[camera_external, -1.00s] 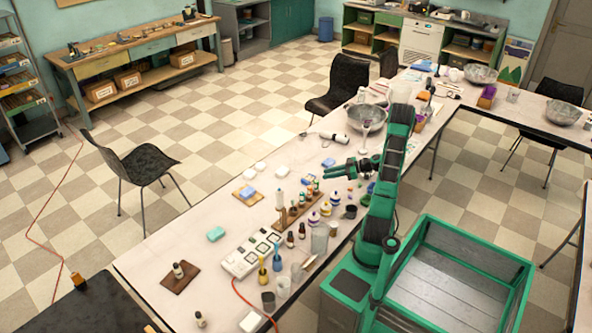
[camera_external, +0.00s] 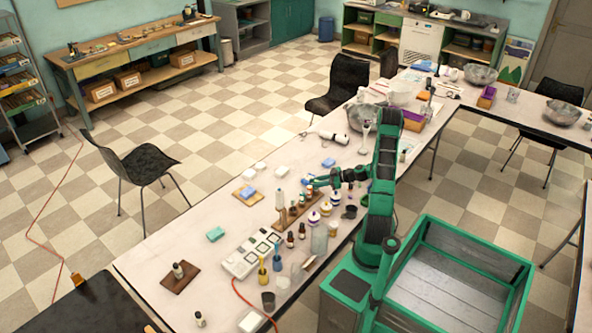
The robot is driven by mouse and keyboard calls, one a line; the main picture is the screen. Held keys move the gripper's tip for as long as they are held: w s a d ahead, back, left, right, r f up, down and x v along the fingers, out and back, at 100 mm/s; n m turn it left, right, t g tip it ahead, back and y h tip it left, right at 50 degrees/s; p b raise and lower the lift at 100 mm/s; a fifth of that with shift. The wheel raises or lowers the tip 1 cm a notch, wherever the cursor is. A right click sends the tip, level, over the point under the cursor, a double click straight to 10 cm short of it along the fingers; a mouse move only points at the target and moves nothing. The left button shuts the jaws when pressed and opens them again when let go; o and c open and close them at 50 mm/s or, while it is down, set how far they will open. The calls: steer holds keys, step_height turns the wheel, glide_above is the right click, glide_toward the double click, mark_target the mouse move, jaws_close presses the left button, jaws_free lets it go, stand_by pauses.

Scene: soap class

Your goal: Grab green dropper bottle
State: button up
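A wooden rack (camera_external: 284,222) on the long white table holds several small dropper bottles, some dark or amber with coloured caps. A small bottle with a greenish top (camera_external: 309,191) stands at the rack's far right end; it is too small to be sure it is the green dropper bottle. My gripper (camera_external: 314,183) is low over the table at this end of the rack, pointing left, with its tips at or very close to that bottle. The fingers overlap from this side, so I cannot tell whether they are open or touching it.
Squat bottles (camera_external: 326,208) and a dark cup (camera_external: 350,212) stand close to the right of the rack. Dark bottles (camera_external: 290,239) stand in front of it. Blue sponges (camera_external: 328,163) lie beyond my gripper.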

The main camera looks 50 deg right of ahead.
steer(key=shift+x, duration=1.55)
steer(key=shift+r, duration=0.1)
jaws_close()
steer(key=shift+r, duration=0.15)
